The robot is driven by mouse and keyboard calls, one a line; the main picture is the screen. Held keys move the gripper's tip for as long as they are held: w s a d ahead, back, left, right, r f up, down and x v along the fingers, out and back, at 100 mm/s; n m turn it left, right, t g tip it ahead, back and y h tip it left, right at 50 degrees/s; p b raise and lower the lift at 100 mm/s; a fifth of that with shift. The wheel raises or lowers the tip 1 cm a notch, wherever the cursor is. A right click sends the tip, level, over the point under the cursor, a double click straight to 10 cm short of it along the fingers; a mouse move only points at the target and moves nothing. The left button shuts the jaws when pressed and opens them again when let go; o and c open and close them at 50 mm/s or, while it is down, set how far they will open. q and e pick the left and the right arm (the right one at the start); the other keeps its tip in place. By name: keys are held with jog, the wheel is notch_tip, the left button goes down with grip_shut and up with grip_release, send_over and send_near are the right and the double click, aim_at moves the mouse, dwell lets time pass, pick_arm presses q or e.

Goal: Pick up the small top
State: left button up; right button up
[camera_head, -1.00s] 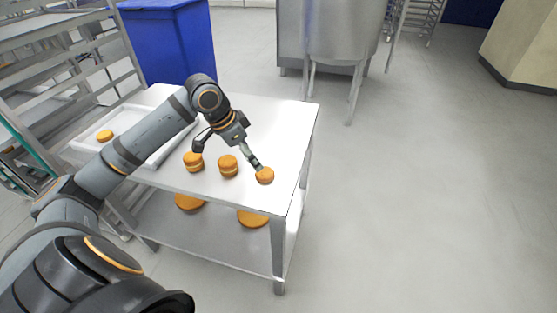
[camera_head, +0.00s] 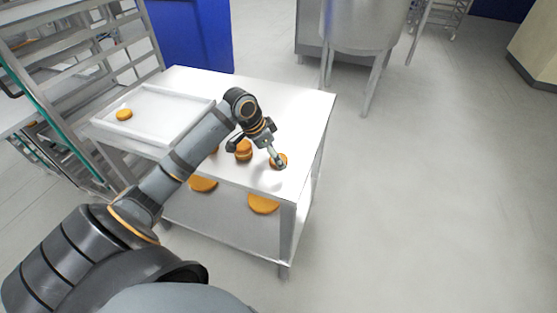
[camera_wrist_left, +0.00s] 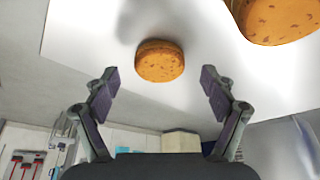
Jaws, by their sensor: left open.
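A small orange-brown round (camera_head: 283,164), which looks like the small top, lies alone near the table's front right corner. It also shows in the left wrist view (camera_wrist_left: 160,61), centred between and just beyond my fingertips. My left gripper (camera_head: 275,156) is open and empty, and its fingers cover part of this round in the head view. I cannot tell how far the fingers are above the table. My right gripper is in neither view.
A stacked round (camera_head: 243,150) stands left of the single one, with another mostly hidden behind my arm. A white tray (camera_head: 185,131) holds one small round (camera_head: 124,115). Large rounds (camera_head: 263,204) lie on the lower shelf. A rack (camera_head: 75,70) stands at left.

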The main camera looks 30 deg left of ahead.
pick_arm(q)
jog(key=shift+x, duration=0.8)
jog(key=shift+r, duration=0.1)
jog(key=c, duration=0.9)
jog(key=shift+o, duration=0.2)
jog(key=shift+r, duration=0.1)
